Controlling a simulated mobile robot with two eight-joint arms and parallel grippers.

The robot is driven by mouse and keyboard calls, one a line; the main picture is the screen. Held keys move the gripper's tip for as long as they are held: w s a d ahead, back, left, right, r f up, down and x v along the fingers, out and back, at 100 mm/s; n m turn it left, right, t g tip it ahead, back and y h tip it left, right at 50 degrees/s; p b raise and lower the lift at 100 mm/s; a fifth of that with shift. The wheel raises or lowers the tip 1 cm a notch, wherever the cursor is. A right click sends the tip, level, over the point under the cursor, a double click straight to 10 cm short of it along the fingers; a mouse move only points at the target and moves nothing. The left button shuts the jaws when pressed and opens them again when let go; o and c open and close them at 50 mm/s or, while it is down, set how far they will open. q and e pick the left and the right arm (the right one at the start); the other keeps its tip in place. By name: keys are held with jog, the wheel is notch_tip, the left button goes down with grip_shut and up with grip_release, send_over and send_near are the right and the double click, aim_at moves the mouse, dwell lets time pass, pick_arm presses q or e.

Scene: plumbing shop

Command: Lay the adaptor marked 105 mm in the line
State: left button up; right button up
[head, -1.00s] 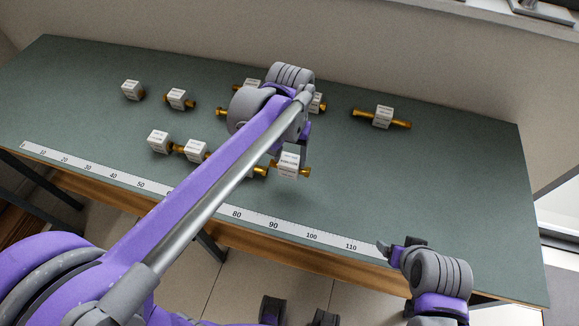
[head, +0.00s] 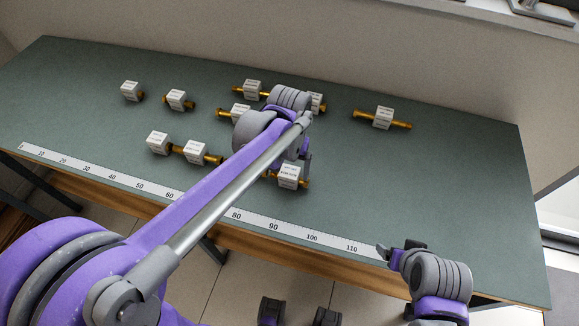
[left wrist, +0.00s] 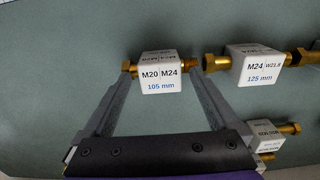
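The adaptor marked 105 mm (left wrist: 161,85) is a white block with brass ends; it also shows in the head view (head: 289,176), at the right end of the front row. My left gripper (left wrist: 160,72) has one finger at each brass end and looks shut on it; the head view shows this gripper (head: 300,168) partly hidden by its own arm. In the left wrist view, the adaptor marked 125 mm (left wrist: 258,66) lies close beside the right finger. Whether the 105 mm piece touches the bench is unclear. My right gripper (head: 400,248) is open and empty at the bench's front edge.
The green bench (head: 440,190) has a printed scale (head: 300,234) along its front edge. Two more adaptors (head: 158,143) (head: 196,152) stand in the front row. Several others stand behind, one (head: 382,117) at the right. The bench's right part is clear.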

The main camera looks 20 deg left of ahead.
aim_at(289, 172)
pick_arm(q)
jog(key=shift+r, duration=0.35)
pick_arm(e)
jog(key=shift+r, duration=0.2)
jog(key=shift+w+r+p, duration=0.25)
jog(key=shift+r+p, duration=0.3)
jog(key=shift+p, duration=0.05)
pick_arm(q)
notch_tip(289, 172, up, 11)
jog(key=s+a+f+t, duration=0.1)
jog(key=s+a+f, duration=0.1)
jog(key=s+f, duration=0.2)
jog(key=s+a+f+t, duration=0.2)
jog(key=s+f, duration=0.1)
jog(key=s, duration=0.2)
jog(key=s+a+f+t, duration=0.2)
jog(key=s+f, duration=0.2)
jog(key=s, duration=0.1)
jog(key=shift+a+f, duration=0.3)
jog(key=shift+a, duration=0.05)
